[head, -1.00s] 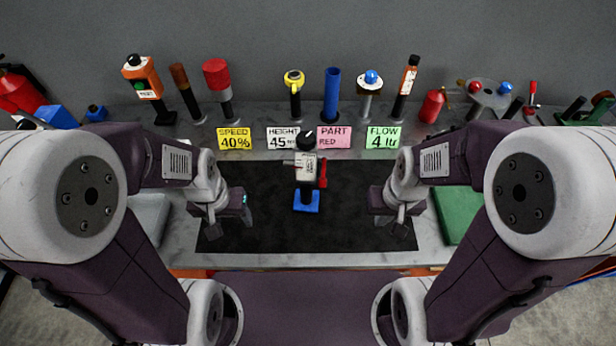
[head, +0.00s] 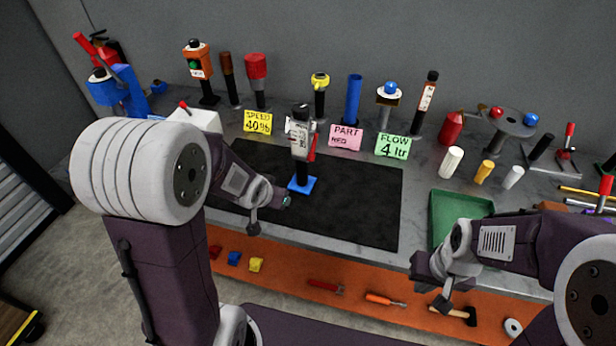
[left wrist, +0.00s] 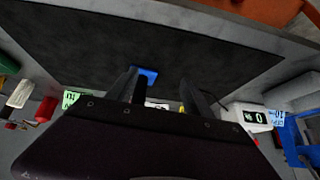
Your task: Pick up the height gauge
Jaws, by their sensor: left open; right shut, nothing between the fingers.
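The height gauge (head: 301,148) stands upright on the black mat. It has a blue base, a dark column, a pale head with a dark knob and a red part at its right. My left gripper (head: 270,205) is to the left of the base and nearer to me, apart from it. In the left wrist view, its two dark fingers (left wrist: 160,80) are spread and empty. The blue base (left wrist: 147,75) shows beyond them there; most of the gauge is hidden. My right gripper (head: 446,297) is shut and empty, near the bench's front edge at the right.
The black mat (head: 350,205) is otherwise clear. Behind the gauge stand cards and several upright tools, such as a blue tube (head: 353,98). A green tray (head: 437,222) is at the right. An orange lower shelf (head: 290,275) holds small tools and blocks.

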